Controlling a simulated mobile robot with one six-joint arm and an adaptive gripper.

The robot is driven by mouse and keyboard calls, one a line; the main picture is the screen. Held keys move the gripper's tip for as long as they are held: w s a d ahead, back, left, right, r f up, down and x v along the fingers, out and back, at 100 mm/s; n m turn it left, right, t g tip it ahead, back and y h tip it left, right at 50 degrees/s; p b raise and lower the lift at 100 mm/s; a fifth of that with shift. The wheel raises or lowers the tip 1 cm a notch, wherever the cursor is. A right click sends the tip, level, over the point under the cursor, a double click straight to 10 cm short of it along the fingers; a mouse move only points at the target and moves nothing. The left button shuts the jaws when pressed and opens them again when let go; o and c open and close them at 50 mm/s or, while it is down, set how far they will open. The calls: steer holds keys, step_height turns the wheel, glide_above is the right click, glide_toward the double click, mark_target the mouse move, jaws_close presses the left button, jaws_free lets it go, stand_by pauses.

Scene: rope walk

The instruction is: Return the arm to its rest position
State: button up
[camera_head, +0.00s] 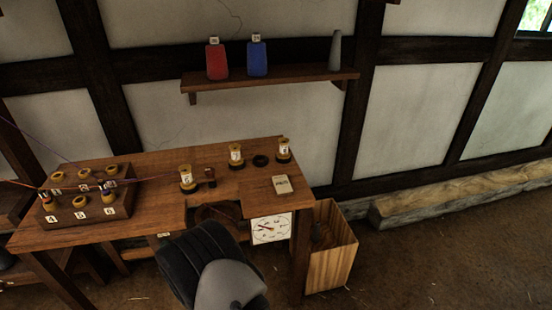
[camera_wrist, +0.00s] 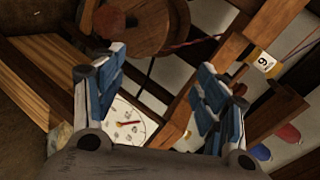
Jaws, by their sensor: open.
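My gripper (camera_wrist: 160,100) is in the wrist view, its two blue-padded fingers spread apart with nothing between them. Behind the fingers show a round wooden drum (camera_wrist: 143,25), a white dial (camera_wrist: 122,125) and a tag marked with a digit (camera_wrist: 263,62). In the head view my dark arm (camera_head: 195,255) rises in front of the table's front edge. The gripper's fingers cannot be made out there.
The wooden table (camera_head: 150,165) bears a numbered rack (camera_head: 120,205) and several spools, one here (camera_head: 187,178). An open wooden bin (camera_head: 335,255) stands right of it. A wall shelf (camera_head: 290,80) holds a red (camera_head: 217,60) and a blue container (camera_head: 256,58).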

steer(key=w+d+r+n+g, duration=0.1)
steer(key=w+d+r, duration=0.1)
steer(key=r, duration=0.5)
steer(key=w+d+r+n+g, duration=0.1)
steer(key=w+d+r, duration=0.1)
steer(key=r, duration=0.4)
steer(key=s+d+r+n+g, duration=0.1)
steer(key=s+d+r+n, duration=0.1)
steer(key=d+r, duration=0.4)
steer(key=s+d+r+n+g, duration=0.1)
steer(key=s+d+r+n, duration=0.15)
steer(key=r, duration=0.55)
steer(key=s+d+r+n+g+h, duration=0.1)
steer(key=s+d+r+n, duration=0.1)
steer(key=s+d, duration=0.5)
steer(key=s+d+r+n+g, duration=0.2)
steer(key=s+d, duration=0.5)
steer(key=s, duration=0.6)
steer(key=s+d+r+n+g+h, duration=0.1)
steer(key=s+d+r+n, duration=0.1)
steer(key=s+d, duration=0.6)
steer(key=s+r, duration=0.1)
steer(key=s, duration=0.1)
steer(key=shift+s+r+g+h, duration=0.3)
steer(key=shift+s, duration=0.05)
